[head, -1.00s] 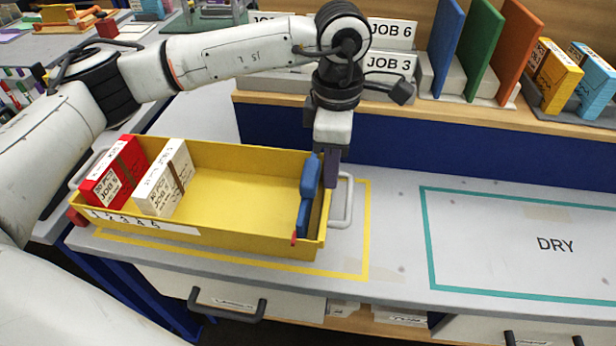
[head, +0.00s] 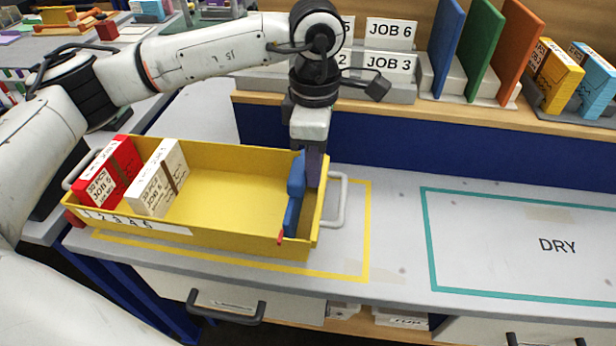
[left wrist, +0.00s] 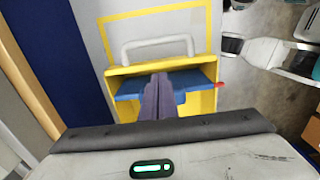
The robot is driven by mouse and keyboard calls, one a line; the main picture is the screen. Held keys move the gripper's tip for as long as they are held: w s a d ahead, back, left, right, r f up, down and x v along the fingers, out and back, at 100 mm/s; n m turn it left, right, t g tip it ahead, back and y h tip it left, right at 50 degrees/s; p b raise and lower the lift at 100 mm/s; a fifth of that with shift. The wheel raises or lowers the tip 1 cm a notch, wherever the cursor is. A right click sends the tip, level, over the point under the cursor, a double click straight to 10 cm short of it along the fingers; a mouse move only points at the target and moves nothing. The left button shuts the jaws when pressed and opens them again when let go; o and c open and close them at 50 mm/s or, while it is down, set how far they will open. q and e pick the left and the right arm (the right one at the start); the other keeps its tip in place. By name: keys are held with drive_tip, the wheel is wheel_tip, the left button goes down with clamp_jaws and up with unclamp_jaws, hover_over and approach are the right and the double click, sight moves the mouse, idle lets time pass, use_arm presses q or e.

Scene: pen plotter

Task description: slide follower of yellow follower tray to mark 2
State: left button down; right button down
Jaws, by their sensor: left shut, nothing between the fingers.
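The yellow follower tray (head: 235,232) stands on the bench, its left end off the yellow outline. Its blue follower (head: 296,190) stands across the tray near the right end, with a red pointer (head: 281,238) at the front wall. The numbered mark strip (head: 135,221) is on the front wall's left part, far from the pointer. My left gripper (head: 314,170) is shut and empty, pointing down inside the tray at the follower's right side. In the left wrist view its fingers (left wrist: 160,97) overlap the blue follower (left wrist: 190,82); contact is likely. My right gripper is not seen.
A red box (head: 110,172) and a white box (head: 157,178) stand in the tray's left end. The tray floor between them and the follower is clear. A grey handle (head: 340,200) is at the right end. Job-labelled holders (head: 390,65) stand on the shelf behind.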

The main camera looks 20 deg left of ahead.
use_arm(q)
drive_tip(key=shift+a, duration=0.25)
drive_tip(key=shift+s+a+b, duration=0.25)
drive_tip(key=shift+s+a, duration=0.05)
drive_tip(key=shift+a, duration=0.6)
drive_tip(key=shift+s+a+b, duration=0.25)
drive_tip(key=shift+s+a, duration=0.05)
drive_tip(key=shift+a, duration=0.65)
drive_tip(key=shift+s+a+b, duration=0.25)
drive_tip(key=shift+s+a, duration=0.05)
drive_tip(key=shift+a, duration=0.6)
drive_tip(key=shift+s+a+b, duration=0.2)
drive_tip(key=shift+s+a, duration=0.05)
drive_tip(key=shift+a, duration=0.65)
drive_tip(key=shift+a, duration=0.1)
drive_tip(key=shift+s+a+b, duration=0.25)
drive_tip(key=shift+s+a, duration=0.05)
drive_tip(key=shift+a, duration=0.65)
drive_tip(key=shift+s+a+b, duration=0.2)
drive_tip(key=shift+s+a, duration=0.05)
drive_tip(key=shift+a, duration=0.8)
